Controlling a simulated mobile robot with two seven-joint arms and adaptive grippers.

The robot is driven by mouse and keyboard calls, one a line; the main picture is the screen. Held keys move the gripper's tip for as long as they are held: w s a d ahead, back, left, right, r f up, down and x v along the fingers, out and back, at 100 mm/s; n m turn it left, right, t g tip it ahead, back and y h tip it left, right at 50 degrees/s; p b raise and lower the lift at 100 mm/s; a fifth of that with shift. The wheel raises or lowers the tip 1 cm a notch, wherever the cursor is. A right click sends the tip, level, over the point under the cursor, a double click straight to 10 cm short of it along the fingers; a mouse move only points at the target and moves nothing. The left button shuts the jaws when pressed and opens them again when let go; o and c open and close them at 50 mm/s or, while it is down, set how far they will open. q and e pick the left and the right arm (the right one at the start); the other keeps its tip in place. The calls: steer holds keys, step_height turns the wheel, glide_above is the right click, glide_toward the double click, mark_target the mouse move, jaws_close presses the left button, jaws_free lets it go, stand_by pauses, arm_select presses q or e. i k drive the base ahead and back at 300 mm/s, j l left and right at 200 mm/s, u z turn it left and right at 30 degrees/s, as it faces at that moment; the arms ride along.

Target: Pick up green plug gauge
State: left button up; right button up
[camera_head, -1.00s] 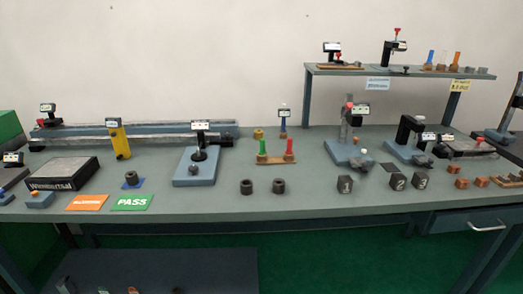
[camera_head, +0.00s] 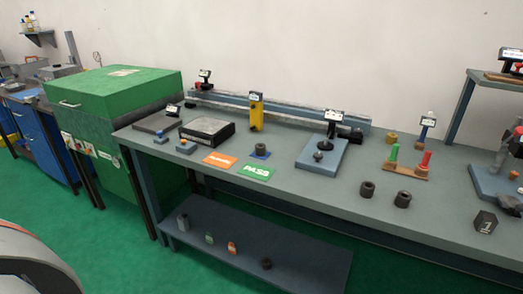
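The green plug gauge (camera_head: 394,154) stands upright in a small brown wooden stand (camera_head: 406,171) on the workbench, at the right of the head view. A red plug gauge (camera_head: 424,163) stands beside it, on its right, in the same stand. Neither of my grippers shows in the head view. A dark and pale rounded shape at the lower left edge is too little in view to name.
The grey workbench (camera_head: 330,205) runs across the view. Two dark rings (camera_head: 367,189) (camera_head: 403,199) lie in front of the stand. A blue-based dial instrument (camera_head: 320,154) stands to its left. A numbered block (camera_head: 486,222) is at the right. Green floor lies open in front.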

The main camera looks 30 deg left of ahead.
mark_target(392, 158)
steer(key=i+l, duration=0.2)
steer(key=l, duration=0.15)
steer(key=i+l+u, duration=0.15)
steer(key=l, duration=0.2)
steer(key=i+l, duration=0.15)
steer(key=l, duration=0.25)
